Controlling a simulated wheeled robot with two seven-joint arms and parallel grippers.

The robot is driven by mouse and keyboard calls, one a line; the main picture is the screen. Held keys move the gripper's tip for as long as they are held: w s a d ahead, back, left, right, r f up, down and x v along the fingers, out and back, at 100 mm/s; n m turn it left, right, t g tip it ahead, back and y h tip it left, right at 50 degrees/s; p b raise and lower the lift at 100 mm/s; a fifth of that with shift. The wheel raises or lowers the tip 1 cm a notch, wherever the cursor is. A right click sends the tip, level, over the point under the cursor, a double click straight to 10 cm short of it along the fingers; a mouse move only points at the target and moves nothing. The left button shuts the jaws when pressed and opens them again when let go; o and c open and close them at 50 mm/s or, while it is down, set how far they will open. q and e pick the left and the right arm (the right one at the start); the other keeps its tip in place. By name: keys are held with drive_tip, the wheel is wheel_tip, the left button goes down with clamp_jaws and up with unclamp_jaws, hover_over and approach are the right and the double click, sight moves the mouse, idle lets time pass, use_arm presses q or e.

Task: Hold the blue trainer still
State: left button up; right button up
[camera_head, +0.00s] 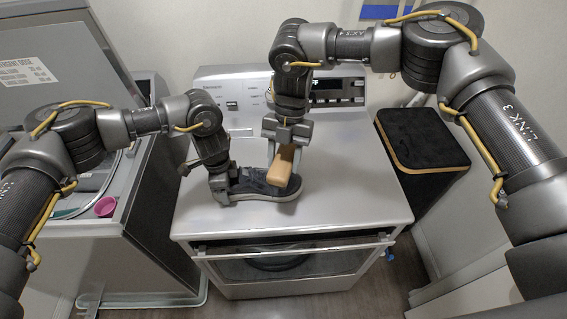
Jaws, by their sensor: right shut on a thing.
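The blue trainer (255,182), dark with a pale sole, lies on its sole on the silver machine's top (345,205). Its length runs left to right. My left gripper (222,190) is at the trainer's left end, touching or very close to it. Whether its fingers are closed on the trainer is not clear. My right gripper (287,148) points down above the trainer and is shut on a tan wooden block-like thing (282,165). The block slants down over the trainer's right half and hides part of it. Contact between block and trainer is unclear.
The machine's control panel (340,92) rises behind the trainer. A black-topped box (424,137) stands at the right. An open-lidded washer (130,215) stands at the left, with a pink cup (105,207) on it. The machine top's front and right are clear.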

idle(0.4)
use_arm(q)
drive_tip(key=o, duration=1.4)
drive_tip(key=shift+o, duration=0.2)
drive_tip(key=shift+r, duration=0.1)
use_arm(e)
drive_tip(key=shift+r, duration=0.15)
use_arm(q)
drive_tip(key=shift+r+p, duration=3.3)
drive_tip(key=shift+r, duration=0.2)
use_arm(e)
drive_tip(key=shift+r, duration=3.15)
drive_tip(key=shift+f, duration=0.15)
use_arm(q)
drive_tip(key=shift+r+b, duration=0.25)
drive_tip(key=shift+b, duration=0.05)
use_arm(e)
drive_tip(key=shift+f, duration=0.15)
use_arm(q)
wheel_tip(320, 180, up, 12)
drive_tip(key=b, duration=0.3)
drive_tip(key=shift+s+f+b, duration=0.2)
drive_tip(key=shift+f+b, duration=0.05)
drive_tip(key=shift+b, duration=0.1)
use_arm(e)
wheel_tip(320, 180, down, 4)
drive_tip(key=shift+r, duration=0.15)
